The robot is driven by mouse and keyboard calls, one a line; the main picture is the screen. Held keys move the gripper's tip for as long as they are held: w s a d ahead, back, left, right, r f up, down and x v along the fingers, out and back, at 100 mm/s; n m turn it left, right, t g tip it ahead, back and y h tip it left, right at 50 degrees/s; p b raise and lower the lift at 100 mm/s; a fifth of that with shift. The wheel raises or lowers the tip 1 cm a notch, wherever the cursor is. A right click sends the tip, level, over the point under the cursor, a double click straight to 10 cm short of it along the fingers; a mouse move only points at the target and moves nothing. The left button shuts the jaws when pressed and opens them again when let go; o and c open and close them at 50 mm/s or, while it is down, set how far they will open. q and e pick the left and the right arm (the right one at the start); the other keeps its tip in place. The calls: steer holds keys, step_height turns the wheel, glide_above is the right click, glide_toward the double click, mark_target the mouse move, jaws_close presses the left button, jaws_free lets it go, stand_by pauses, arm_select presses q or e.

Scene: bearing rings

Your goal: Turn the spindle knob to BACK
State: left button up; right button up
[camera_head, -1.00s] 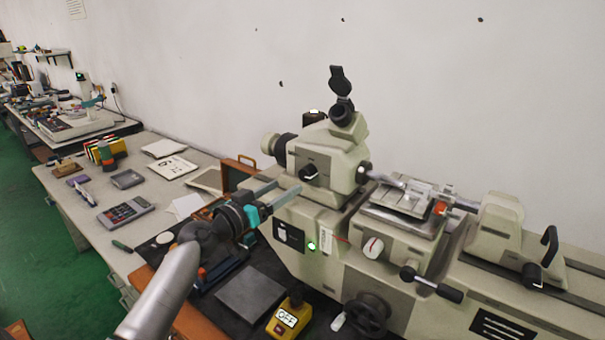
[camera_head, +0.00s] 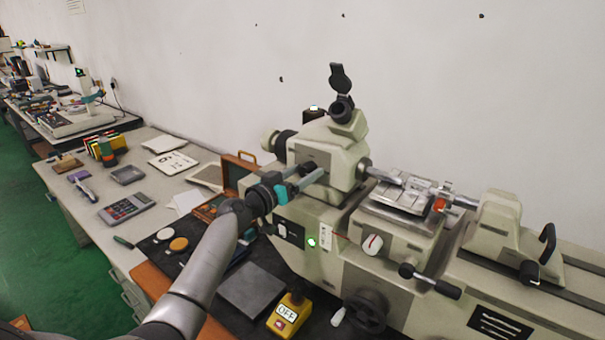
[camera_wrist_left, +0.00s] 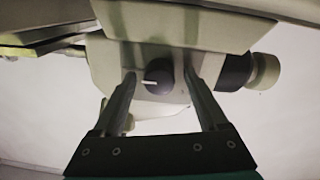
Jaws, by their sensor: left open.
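The spindle knob (camera_head: 308,168) is a small black knob on the front of the cream machine head, partly hidden by my left gripper in the head view. The left wrist view shows this round black knob (camera_wrist_left: 158,78) with a white pointer line, which points toward the left of that picture. My left gripper (camera_head: 306,176) is open, with its fingers reaching to the knob. In the left wrist view the two fingers (camera_wrist_left: 160,72) stand on either side of the knob, with a gap visible at each side. My right gripper is not in view.
A white dial with a red mark (camera_head: 372,244) and a black lever handle (camera_head: 430,282) are farther right on the machine. A yellow OFF box (camera_head: 289,314) and a grey plate (camera_head: 252,289) lie in front. A wooden box (camera_head: 238,172) stands behind the gripper.

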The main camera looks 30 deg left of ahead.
arm_select(q)
steer(key=shift+c, duration=0.3)
jaws_close()
steer(key=shift+n, duration=0.3)
steer(key=n+b, duration=0.1)
steer(key=n, duration=0.1)
steer(key=shift+f+n, duration=0.1)
steer(key=shift+n, duration=0.3)
steer(key=n+b, duration=0.1)
steer(key=n, duration=0.3)
steer(key=shift+n, duration=0.3)
steer(key=n, duration=0.4)
steer(key=shift+n+p, duration=0.4)
steer(key=n+p, duration=0.1)
steer(key=n, duration=0.4)
steer(key=shift+n+y+p, duration=0.3)
steer(key=shift+n, duration=0.1)
